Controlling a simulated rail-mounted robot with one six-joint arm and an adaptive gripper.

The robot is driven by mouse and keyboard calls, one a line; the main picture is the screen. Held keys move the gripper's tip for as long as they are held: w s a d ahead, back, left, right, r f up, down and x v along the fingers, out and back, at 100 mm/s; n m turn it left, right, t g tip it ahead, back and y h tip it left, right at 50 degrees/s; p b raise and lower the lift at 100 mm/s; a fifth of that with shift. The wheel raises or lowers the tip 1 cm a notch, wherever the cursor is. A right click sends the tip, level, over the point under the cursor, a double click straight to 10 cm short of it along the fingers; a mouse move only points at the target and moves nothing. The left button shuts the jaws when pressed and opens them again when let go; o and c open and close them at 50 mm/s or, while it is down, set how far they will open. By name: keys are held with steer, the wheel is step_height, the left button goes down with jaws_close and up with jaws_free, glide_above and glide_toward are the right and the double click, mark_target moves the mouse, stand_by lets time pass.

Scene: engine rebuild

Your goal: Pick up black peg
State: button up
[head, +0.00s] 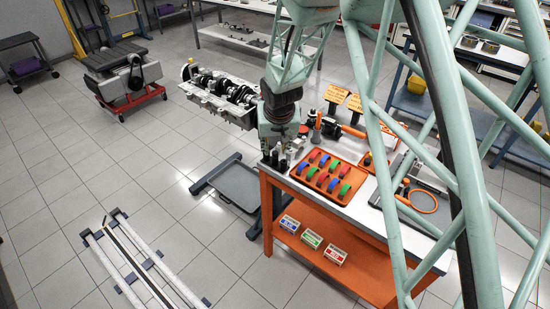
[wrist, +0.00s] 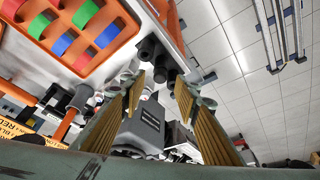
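Several black pegs stand near the table corner. In the wrist view, one black peg (wrist: 151,47) shows just beyond my gripper's fingertips, with another dark cylinder close beside it. My gripper (wrist: 158,82) is open, its two brass-coloured finger pads apart on either side of the pegs. I cannot tell whether a peg reaches between the fingers. In the head view, small black pegs (head: 275,157) show at the table's left corner, just below my wrist. The fingers are mostly hidden there.
An orange tray (head: 318,187) of red, green and blue half-shells lies beside the pegs on the orange workbench (head: 272,178). An engine block with crankshaft (head: 222,92) stands behind left. Small labelled boxes (head: 312,238) sit on the lower shelf. Floor at left is largely open.

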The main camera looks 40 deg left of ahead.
mark_target(275, 153)
steer(key=shift+x, duration=1.3)
steer(key=c, duration=0.9)
steer(key=shift+r, duration=0.15)
step_height(275, 153, up, 18)
steer(key=shift+f+p, duration=0.1)
steer(key=shift+p, duration=0.95)
